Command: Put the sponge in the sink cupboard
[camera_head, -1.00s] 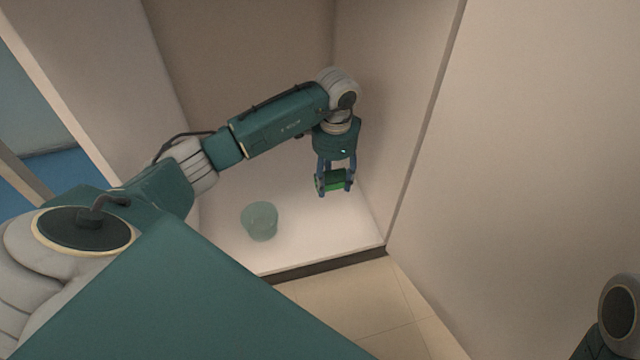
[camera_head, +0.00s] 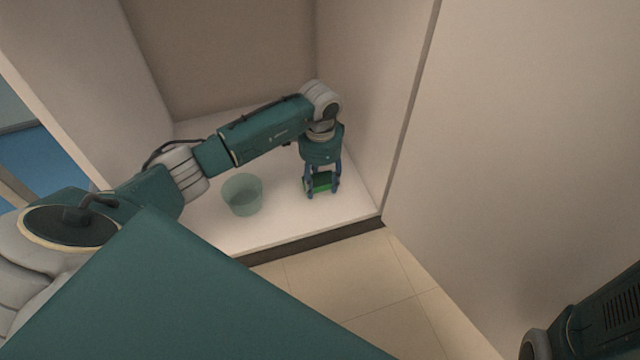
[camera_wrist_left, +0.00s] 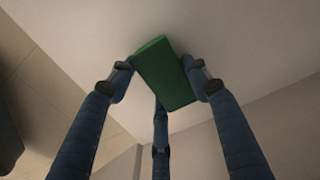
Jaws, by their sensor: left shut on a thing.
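The green sponge (camera_head: 321,182) is between the fingers of my left gripper (camera_head: 322,190), which is shut on it. In the left wrist view the sponge (camera_wrist_left: 165,75) is gripped between the fingertips of the left gripper (camera_wrist_left: 162,80). The gripper points down inside the sink cupboard (camera_head: 285,222), low over its white floor near the right wall. I cannot tell whether the sponge touches the floor. My right arm shows in part at the lower right, but its gripper is not in view.
A translucent greenish bucket (camera_head: 242,195) stands on the cupboard floor, left of the sponge. The cupboard's side walls stand close on both sides. A dark edge runs along the cupboard front, with a tiled floor (camera_head: 345,280) before it.

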